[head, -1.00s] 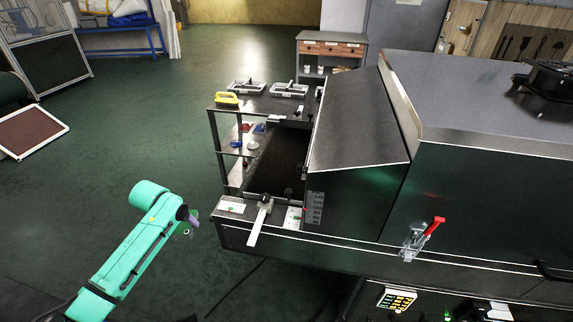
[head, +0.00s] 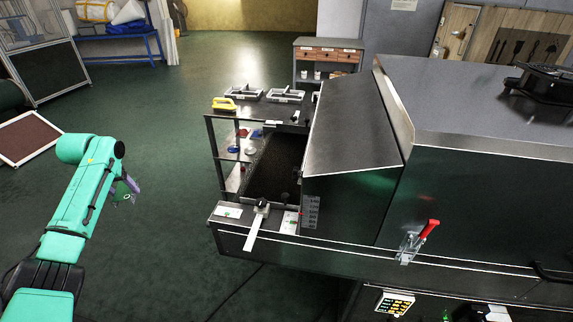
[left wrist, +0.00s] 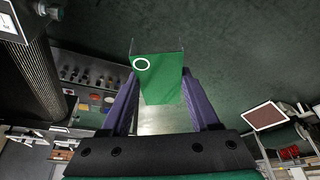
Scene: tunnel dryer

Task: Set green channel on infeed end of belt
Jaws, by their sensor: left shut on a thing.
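My left gripper (head: 128,191), with purple fingers, hangs over open floor to the left of the dryer. In the left wrist view its two fingers (left wrist: 158,92) are shut on the sides of the green channel (left wrist: 163,65), which has a white ring mark on its face. In the head view the channel is small and mostly hidden by the gripper. The dark belt (head: 275,168) lies in the open infeed end beside the sloped hood, well to the right of my gripper and apart from it. My right gripper is not in view.
A pale bar (head: 255,229) with a dark knob sits on the front ledge of the infeed. The sloped metal hood (head: 350,125) covers the belt's right side. A shelf rack (head: 229,150) stands behind. A red-handled clamp (head: 428,230) is on the dryer's side. Floor around my left arm is clear.

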